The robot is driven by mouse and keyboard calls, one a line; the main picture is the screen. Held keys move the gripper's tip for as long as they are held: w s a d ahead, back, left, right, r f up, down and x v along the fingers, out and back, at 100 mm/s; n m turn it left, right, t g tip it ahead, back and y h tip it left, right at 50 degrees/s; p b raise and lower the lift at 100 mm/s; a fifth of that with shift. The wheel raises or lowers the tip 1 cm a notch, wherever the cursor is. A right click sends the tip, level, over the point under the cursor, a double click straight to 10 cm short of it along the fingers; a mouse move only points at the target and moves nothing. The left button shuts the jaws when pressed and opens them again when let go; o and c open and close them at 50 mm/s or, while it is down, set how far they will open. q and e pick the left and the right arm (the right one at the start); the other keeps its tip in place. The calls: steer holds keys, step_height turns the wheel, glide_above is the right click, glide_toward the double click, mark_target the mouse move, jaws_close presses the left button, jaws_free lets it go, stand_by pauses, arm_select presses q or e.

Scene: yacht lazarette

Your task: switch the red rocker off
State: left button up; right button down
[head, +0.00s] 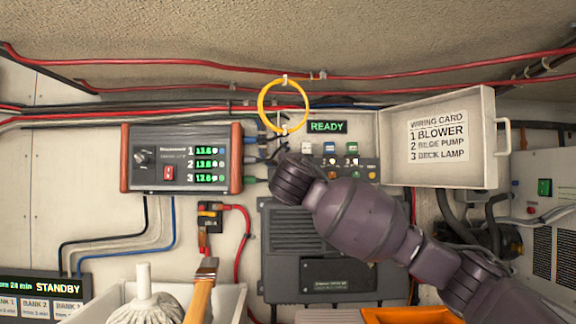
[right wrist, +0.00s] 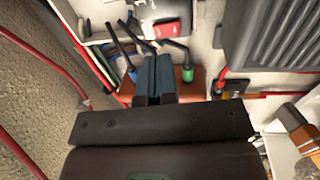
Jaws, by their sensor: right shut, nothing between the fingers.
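The red rocker (head: 170,174) is on the front of a grey measuring box with red ends (head: 182,132), left of centre in the head view. The box's display shows three green rows. I cannot tell the rocker's on or off position at this size. My right arm reaches in from the lower right, and its wrist is just right of the box, apart from the rocker. Its fingers are hidden in the head view. In the right wrist view my right gripper (right wrist: 156,62) is shut and empty, in front of a red-brown box end with a green plug (right wrist: 187,73). My left gripper is not in view.
A yellow ring (head: 261,104) hangs above the box, near a READY display (head: 327,127). A wiring card on a cream panel (head: 391,172) is at right. Cables run below the box; a brush (head: 203,283) and a mop head (head: 148,309) stand at the bottom.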

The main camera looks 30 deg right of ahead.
steer(key=shift+p+x, duration=1)
steer(key=shift+x, duration=2)
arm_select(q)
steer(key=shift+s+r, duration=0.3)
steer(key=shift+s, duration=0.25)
arm_select(e)
steer(key=shift+s, duration=0.1)
